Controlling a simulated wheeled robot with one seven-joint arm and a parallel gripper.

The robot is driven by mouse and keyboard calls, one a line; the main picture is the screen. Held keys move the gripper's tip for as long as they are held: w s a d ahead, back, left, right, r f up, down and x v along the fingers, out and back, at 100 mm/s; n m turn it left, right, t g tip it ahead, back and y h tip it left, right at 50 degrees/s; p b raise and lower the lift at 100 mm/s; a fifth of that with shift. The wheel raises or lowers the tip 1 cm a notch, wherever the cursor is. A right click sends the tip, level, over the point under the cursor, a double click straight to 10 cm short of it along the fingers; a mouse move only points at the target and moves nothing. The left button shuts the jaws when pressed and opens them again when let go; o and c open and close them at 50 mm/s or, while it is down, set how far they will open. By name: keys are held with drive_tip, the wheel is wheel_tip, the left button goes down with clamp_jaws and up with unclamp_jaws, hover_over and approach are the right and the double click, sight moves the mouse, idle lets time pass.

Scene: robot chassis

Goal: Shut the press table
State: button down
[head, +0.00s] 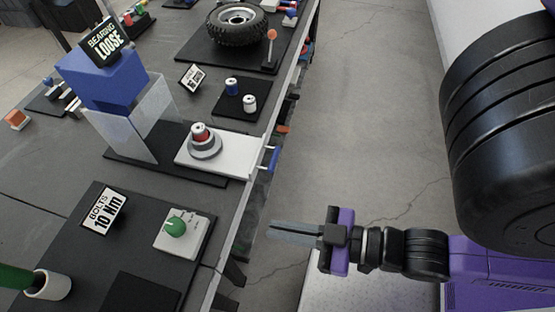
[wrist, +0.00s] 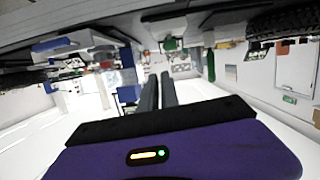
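The press has a blue head (head: 105,72) with clear side panels on a black base. Its white sliding table (head: 246,153) sticks out to the right, toward the bench edge. A red and grey bearing piece (head: 204,141) sits on the table. A blue handle (head: 272,158) is on the table's outer end, at the bench edge. My gripper (head: 270,231) is in front of the bench, below and apart from the handle in the head view. Its fingers are together and hold nothing; they also show side by side in the wrist view (wrist: 159,78).
A bolts station with a green-knobbed block (head: 176,227) stands on the near bench. A tyre (head: 237,24) lies on a black mat at the far end. Two small cylinders (head: 241,94) stand between. The floor (head: 350,120) right of the bench is clear.

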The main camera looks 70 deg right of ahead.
drive_tip(key=s+d+f+m+t+h, duration=0.15)
drive_tip(key=d+f+m, duration=0.55)
drive_tip(key=d+f, duration=0.9)
drive_tip(key=s+d+r+m+t+y, duration=0.1)
drive_tip(key=s+d+m+t+y, duration=0.15)
drive_tip(key=s+d+m, duration=0.65)
drive_tip(key=w+a+r+m+p, duration=0.1)
drive_tip(key=w+r+p, duration=0.1)
drive_tip(key=w, duration=0.5)
drive_tip(key=w+a+r+m+t+p, duration=0.1)
drive_tip(key=w+a+p, duration=0.1)
drive_tip(key=w, duration=0.6)
drive_tip(key=shift+r+m, duration=0.3)
drive_tip(key=shift+r, duration=0.05)
drive_tip(key=shift+w, duration=0.15)
